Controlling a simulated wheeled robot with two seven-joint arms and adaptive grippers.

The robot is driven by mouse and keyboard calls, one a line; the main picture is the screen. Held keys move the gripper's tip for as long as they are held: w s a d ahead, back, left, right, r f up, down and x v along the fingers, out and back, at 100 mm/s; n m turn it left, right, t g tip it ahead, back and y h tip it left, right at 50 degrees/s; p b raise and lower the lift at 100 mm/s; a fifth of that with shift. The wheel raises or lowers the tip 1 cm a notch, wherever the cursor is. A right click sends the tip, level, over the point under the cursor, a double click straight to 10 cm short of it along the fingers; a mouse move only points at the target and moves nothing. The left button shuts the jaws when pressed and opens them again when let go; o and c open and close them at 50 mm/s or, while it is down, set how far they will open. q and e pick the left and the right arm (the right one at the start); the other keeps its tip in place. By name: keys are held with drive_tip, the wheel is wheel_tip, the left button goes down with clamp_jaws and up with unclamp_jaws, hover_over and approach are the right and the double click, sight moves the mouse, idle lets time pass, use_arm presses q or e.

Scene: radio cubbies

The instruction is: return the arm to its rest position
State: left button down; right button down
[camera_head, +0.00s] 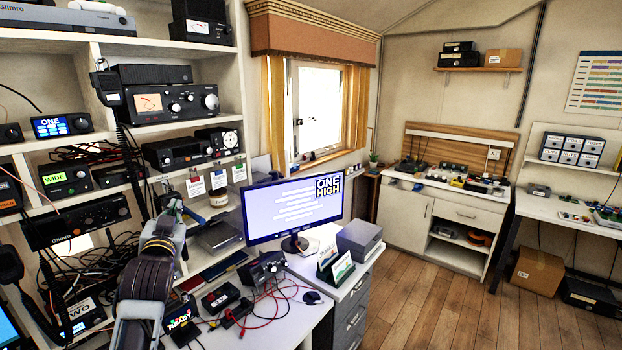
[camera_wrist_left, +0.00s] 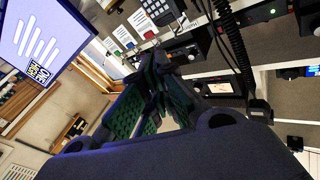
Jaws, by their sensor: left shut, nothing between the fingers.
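My left arm (camera_head: 150,265) rises from the lower left in the head view and reaches toward the shelves of radios. My left gripper (camera_head: 174,207) is at its far end, in front of the shelf and above the desk. In the left wrist view the gripper (camera_wrist_left: 160,68) shows its dark fingers with green pads, shut with nothing between them. My right gripper is in neither view.
Shelves (camera_head: 75,45) full of radios and hanging cables stand close on the left. A monitor (camera_head: 293,209) stands on the desk to the gripper's right. A radio with red leads (camera_head: 262,268) lies on the desk. Open wooden floor (camera_head: 440,300) is at the right.

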use_arm(q)
drive_tip(key=s+d+f+g+h, duration=0.1)
drive_tip(key=s+d+f+g, duration=0.1)
drive_tip(key=f, duration=0.5)
drive_tip(key=s+d+f+g+h, duration=0.1)
drive_tip(key=s+f+g, duration=0.15)
drive_tip(key=f, duration=0.55)
drive_tip(key=s+d+f+g+h, duration=0.1)
drive_tip(key=s+d+f+g, duration=0.2)
drive_tip(key=s+f, duration=0.55)
drive_tip(key=s+d+f+m+g+h, duration=0.1)
drive_tip(key=s+d+f+g, duration=0.25)
drive_tip(key=s+f, duration=0.5)
drive_tip(key=s+d+f+g+h, duration=0.1)
drive_tip(key=s+d+f+g, duration=0.25)
drive_tip(key=s+f, duration=0.55)
drive_tip(key=s+a+f+g, duration=0.1)
drive_tip(key=s+f, duration=0.1)
drive_tip(key=f, duration=1.4)
drive_tip(key=s+a+f, duration=0.1)
drive_tip(key=s+f, duration=0.1)
drive_tip(key=f, duration=1.3)
drive_tip(key=s+a+f, duration=0.2)
drive_tip(key=s+f, duration=0.7)
drive_tip(key=s, duration=0.1)
drive_tip(key=s+a+f+m+g, duration=0.1)
drive_tip(key=s+a+f, duration=0.2)
drive_tip(key=s+f, duration=0.7)
drive_tip(key=shift+s+a, duration=0.15)
drive_tip(key=shift+s, duration=0.65)
